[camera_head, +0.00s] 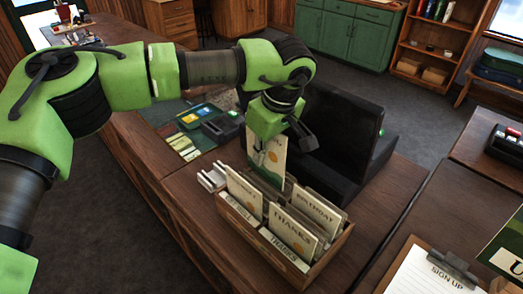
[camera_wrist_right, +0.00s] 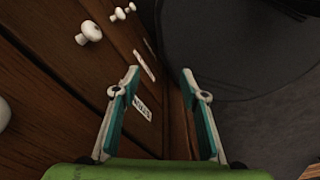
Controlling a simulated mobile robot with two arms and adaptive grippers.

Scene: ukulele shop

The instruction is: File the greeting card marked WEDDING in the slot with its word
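A wooden card box (camera_head: 335,249) with several slots stands on the counter. My left gripper (camera_head: 281,132) is above the back of the box, seemingly shut on an upright cream card (camera_head: 268,157) with a green part. Its word is not readable, and its lower edge is hidden behind other cards. I cannot read WEDDING anywhere. My right gripper (camera_wrist_right: 155,88) is open and empty, beside wooden drawers.
A black register or screen (camera_head: 342,130) stands close behind the box. Small white items (camera_head: 212,178) lie at the box's left. A SIGN UP clipboard (camera_head: 430,272) lies at the right front. Drawers with white knobs (camera_wrist_right: 90,33) are close to my right gripper.

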